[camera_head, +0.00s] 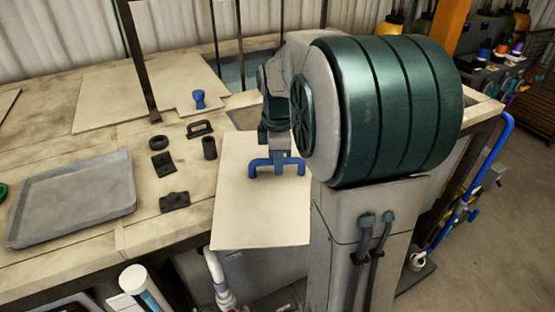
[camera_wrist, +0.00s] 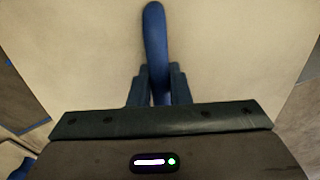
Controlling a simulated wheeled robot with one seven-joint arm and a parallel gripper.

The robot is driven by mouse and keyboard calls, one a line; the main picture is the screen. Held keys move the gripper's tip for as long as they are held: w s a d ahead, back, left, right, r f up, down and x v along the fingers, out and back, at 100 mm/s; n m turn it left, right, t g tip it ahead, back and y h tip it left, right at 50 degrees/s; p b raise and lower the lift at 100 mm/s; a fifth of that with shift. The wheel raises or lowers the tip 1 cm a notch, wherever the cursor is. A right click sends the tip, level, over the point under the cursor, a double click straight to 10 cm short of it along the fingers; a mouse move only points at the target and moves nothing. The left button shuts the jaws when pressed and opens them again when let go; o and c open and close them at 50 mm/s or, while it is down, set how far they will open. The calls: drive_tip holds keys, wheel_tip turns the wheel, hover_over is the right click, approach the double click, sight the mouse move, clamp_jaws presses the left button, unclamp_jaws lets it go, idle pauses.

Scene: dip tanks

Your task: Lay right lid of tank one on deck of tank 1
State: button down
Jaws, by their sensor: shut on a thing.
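A flat cream lid (camera_head: 255,215) hangs at the front edge of the deck in the head view, partly past that edge. My gripper (camera_head: 277,160) is above it, shut on its blue handle (camera_head: 292,170). In the wrist view the lid (camera_wrist: 230,60) fills most of the picture, and the handle (camera_wrist: 154,45) runs between the fingers (camera_wrist: 158,88). The cream deck (camera_head: 100,205) spreads to the left of the lid. I cannot tell whether the lid touches the deck.
Another cream lid with a blue knob (camera_head: 198,99) lies at the back. A grey tray (camera_head: 75,198) sits at left on the deck.

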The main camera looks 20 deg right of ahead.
drive_tip(key=c, duration=1.7)
unclamp_jaws()
drive_tip(key=shift+f, duration=0.1)
drive_tip(key=o, duration=0.3)
drive_tip(key=shift+o, duration=0.2)
wheel_tip(320, 180, up, 12)
drive_tip(key=s+a+f+m+t, duration=0.1)
drive_tip(key=s+a+f+m, duration=0.2)
drive_tip(key=s+m, duration=0.1)
drive_tip(key=s+a+f+m+t, duration=0.1)
drive_tip(key=s+a+f+m, duration=0.2)
drive_tip(key=s, duration=0.3)
drive_tip(key=s+a+f+m+t, duration=0.1)
drive_tip(key=s+a+f+m, duration=0.2)
drive_tip(key=s+f+m, duration=0.2)
drive_tip(key=shift+s+m, duration=0.15)
drive_tip(key=shift+m, duration=0.35)
drive_tip(key=shift+s+a+f+m, duration=0.15)
drive_tip(key=shift+s+f+m, duration=0.1)
drive_tip(key=shift+f+m, duration=0.2)
